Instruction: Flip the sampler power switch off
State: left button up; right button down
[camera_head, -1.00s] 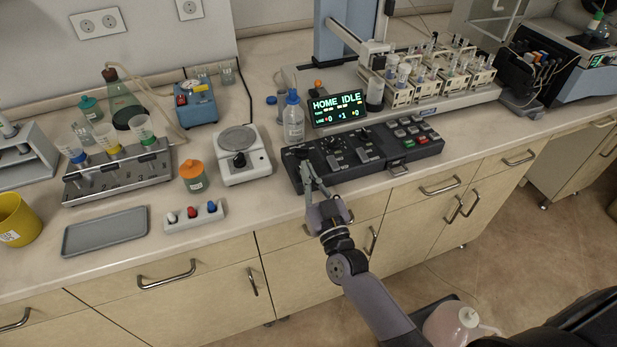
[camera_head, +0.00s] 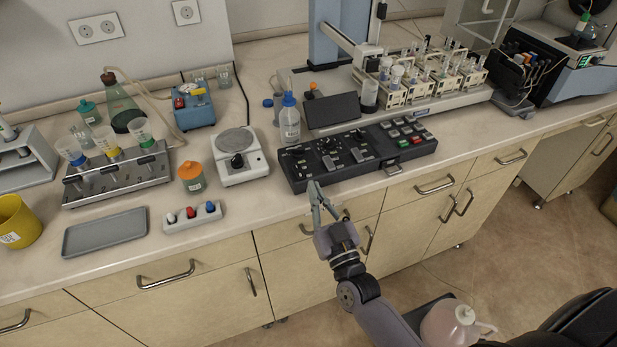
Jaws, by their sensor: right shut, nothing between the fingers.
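The sampler's black control panel (camera_head: 360,155) lies at the counter's front edge, with knobs, sliders and coloured buttons. Its power switch is too small to pick out; small controls sit at the panel's left end. The sampler's display (camera_head: 333,109) behind the panel is dark. The sampler (camera_head: 425,95) with its vial racks stands behind. My right gripper (camera_head: 315,186) is shut and empty, just in front of the panel's left end; it looks apart from the controls. My left gripper is not in view.
A clear bottle with a blue cap (camera_head: 290,122) stands behind the panel's left end. A white balance (camera_head: 240,160) and an orange-lidded jar (camera_head: 191,177) are to the left. A grey tray (camera_head: 105,232) lies near the front edge. Drawer handles stick out below the counter.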

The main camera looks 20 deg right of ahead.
jog(key=v, duration=0.3)
jog(key=shift+f+b, duration=0.3)
jog(key=shift+f, duration=0.05)
notch_tip(320, 180, down, 21)
jog(key=s+a+n+g+y, duration=0.1)
jog(key=s+n+g, duration=0.15)
jog(key=g, duration=0.35)
jog(key=s+f+g, duration=0.2)
jog(key=s+f, duration=0.3)
jog(key=f, duration=0.3)
jog(key=s+f+g, duration=0.3)
jog(key=s+f, duration=0.2)
jog(key=f, duration=0.3)
jog(key=s+d+f+g, duration=0.2)
jog(key=s+f, duration=0.3)
jog(key=s, duration=0.4)
jog(key=s+d+f+g+h, duration=0.1)
jog(key=s+f+g, duration=0.3)
jog(key=s, duration=0.5)
jog(key=s+d+f+g, duration=0.2)
jog(key=s+f+g, duration=0.1)
jog(key=s+f, duration=0.4)
jog(key=s, duration=0.3)
jog(key=shift+d+f+h, duration=0.3)
jog(key=shift+f+h, duration=0.05)
jog(key=shift+h, duration=0.05)
